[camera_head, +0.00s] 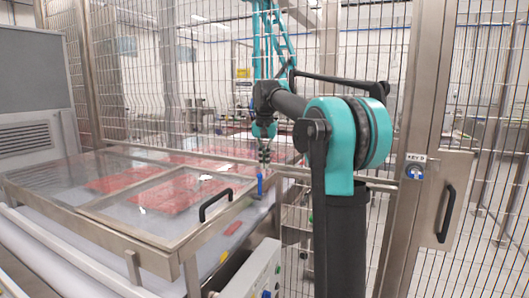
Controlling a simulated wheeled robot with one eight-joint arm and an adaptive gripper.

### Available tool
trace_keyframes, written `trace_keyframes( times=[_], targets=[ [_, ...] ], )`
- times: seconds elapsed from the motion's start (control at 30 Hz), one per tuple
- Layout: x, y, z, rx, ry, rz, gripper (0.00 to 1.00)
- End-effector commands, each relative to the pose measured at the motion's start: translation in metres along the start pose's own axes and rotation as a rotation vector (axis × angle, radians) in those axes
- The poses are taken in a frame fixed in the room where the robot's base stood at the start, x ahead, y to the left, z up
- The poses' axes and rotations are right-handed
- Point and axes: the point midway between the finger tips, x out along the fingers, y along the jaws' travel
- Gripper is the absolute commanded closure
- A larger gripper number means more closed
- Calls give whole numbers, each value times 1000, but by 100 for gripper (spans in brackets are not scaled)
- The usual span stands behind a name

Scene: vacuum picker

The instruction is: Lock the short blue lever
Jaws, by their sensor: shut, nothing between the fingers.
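A small upright blue lever (260,186) stands at the far right corner of the clear-lidded conveyor cover. My gripper (264,162) points down just above the lever, with its fingers shut and nothing between them. The fingertips are small in this view, and I cannot tell whether they touch the lever's top. My arm reaches in from the right, and its column hides part of the fence behind.
The clear cover (122,222) with a black handle (216,204) lies over red pieces on the conveyor. A wire fence (130,90) stands behind. A door with a black handle (447,214) and a blue key switch (414,172) is at right. A grey control box (255,275) is in front.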

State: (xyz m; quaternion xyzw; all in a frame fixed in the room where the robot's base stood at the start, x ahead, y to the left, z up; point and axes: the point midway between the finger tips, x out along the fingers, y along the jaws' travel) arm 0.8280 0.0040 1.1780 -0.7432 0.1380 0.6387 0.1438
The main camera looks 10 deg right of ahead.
Motion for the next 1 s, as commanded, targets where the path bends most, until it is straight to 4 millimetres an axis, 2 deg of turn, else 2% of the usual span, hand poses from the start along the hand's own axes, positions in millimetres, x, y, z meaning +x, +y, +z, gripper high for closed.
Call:
trace_keyframes(
  times=[0.13,0.3,0.43,1.0],
  targets=[
    [30,0,0,0,0,0,100],
    [21,0,24,-1,0,0,100],
    [17,0,33,-1,1,0,100],
    [15,0,39,-1,10,2,100]
  ],
)
